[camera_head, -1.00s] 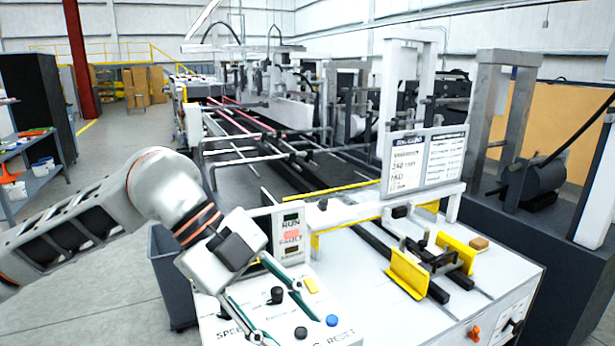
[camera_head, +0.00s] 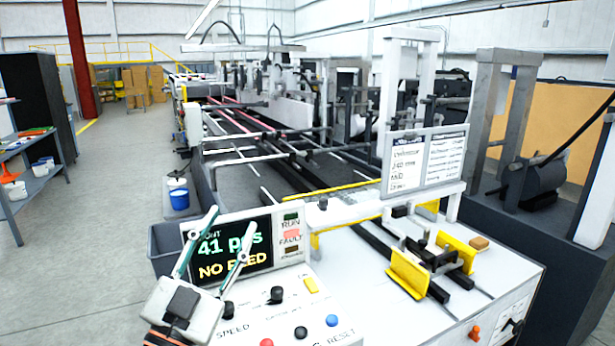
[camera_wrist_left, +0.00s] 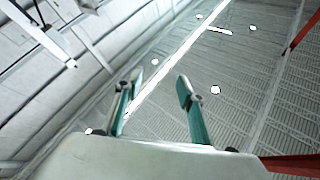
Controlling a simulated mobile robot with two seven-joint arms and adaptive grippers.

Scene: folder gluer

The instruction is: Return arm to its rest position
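My left gripper (camera_head: 232,221) is at the lower left of the head view, in front of the control panel's screen (camera_head: 236,246). Its two green fingers point up and stand apart with nothing between them. In the left wrist view the open gripper (camera_wrist_left: 154,84) faces the ceiling and far wall, clear of any object. Most of my left arm is out of the head view, below its lower edge. My right gripper is not in view.
The control panel (camera_head: 290,305) with knobs and buttons lies close beside my left gripper. The feeder table (camera_head: 400,315) is to the right. Open floor (camera_head: 95,265) lies to the left.

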